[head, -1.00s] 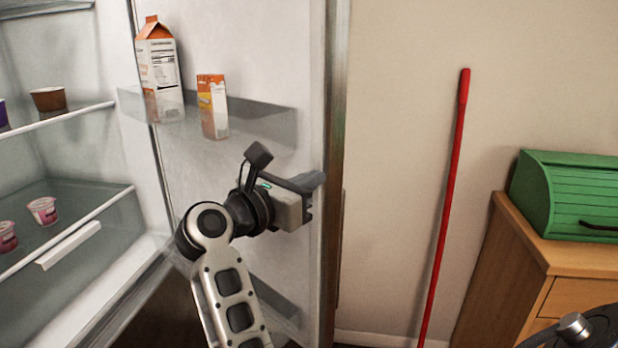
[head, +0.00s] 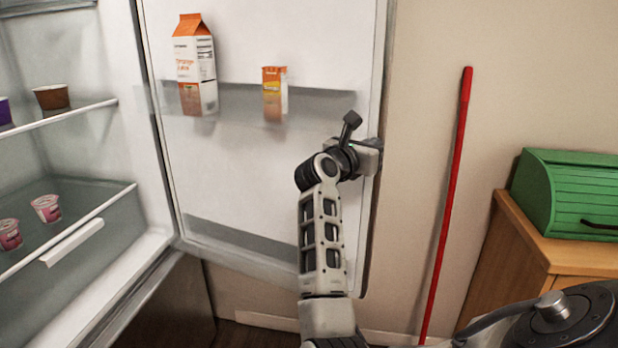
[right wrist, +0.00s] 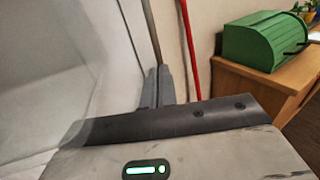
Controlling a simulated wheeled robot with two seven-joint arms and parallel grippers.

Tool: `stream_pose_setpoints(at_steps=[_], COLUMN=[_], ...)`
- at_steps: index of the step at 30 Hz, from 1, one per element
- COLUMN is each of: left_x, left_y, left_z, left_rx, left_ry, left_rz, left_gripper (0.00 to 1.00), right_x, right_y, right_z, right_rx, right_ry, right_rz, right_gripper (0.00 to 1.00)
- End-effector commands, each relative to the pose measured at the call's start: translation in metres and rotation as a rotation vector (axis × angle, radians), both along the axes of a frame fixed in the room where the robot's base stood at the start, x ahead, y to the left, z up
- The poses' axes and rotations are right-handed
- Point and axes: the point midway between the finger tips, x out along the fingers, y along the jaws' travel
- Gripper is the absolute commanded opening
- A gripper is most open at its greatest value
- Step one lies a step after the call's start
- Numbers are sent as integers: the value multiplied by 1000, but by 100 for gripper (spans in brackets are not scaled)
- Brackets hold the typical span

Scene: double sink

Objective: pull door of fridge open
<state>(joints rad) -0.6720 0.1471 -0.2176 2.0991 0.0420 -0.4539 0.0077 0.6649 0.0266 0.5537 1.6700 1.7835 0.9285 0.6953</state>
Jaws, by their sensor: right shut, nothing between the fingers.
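The fridge door (head: 270,170) stands wide open, its white inner face toward me. Its shelf (head: 235,100) holds an orange-topped juice carton (head: 195,65) and a smaller orange carton (head: 274,94). My right gripper (head: 374,152) is in front of the door's inner face, close to its free edge. In the right wrist view its fingers (right wrist: 157,88) are together with nothing between them, beside the door edge. I cannot tell whether they touch the door. The door's outer side and handle are hidden. My left gripper is out of view.
The fridge interior (head: 70,160) is exposed at the left, with cups on its shelves. A red pole (head: 447,200) leans on the wall right of the door. A green bread box (head: 570,195) sits on a wooden cabinet (head: 510,250) at the right.

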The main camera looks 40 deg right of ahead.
Motion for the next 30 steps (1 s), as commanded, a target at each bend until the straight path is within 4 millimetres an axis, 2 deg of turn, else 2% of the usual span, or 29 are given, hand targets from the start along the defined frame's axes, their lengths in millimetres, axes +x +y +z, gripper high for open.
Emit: stream_pose_setpoints(at_steps=[1,3,6,11,20,23,26,30], left_x=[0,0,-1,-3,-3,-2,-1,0], left_y=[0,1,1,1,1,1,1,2], left_z=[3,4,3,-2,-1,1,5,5], left_rx=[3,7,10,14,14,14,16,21], left_ry=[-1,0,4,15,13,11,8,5], left_rz=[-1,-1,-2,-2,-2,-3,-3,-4], left_gripper=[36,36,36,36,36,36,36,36], right_x=[4,8,12,13,13,13,12,5], right_y=[-14,-29,-42,-49,-48,-42,-28,2], right_z=[3,2,2,1,0,1,1,-1], right_rx=[0,1,4,4,4,5,6,7], right_ry=[1,0,-6,-10,-10,-10,-10,-13], right_rz=[16,39,62,75,75,79,86,96], right_gripper=[0,0,0,0,0,0,0,0])
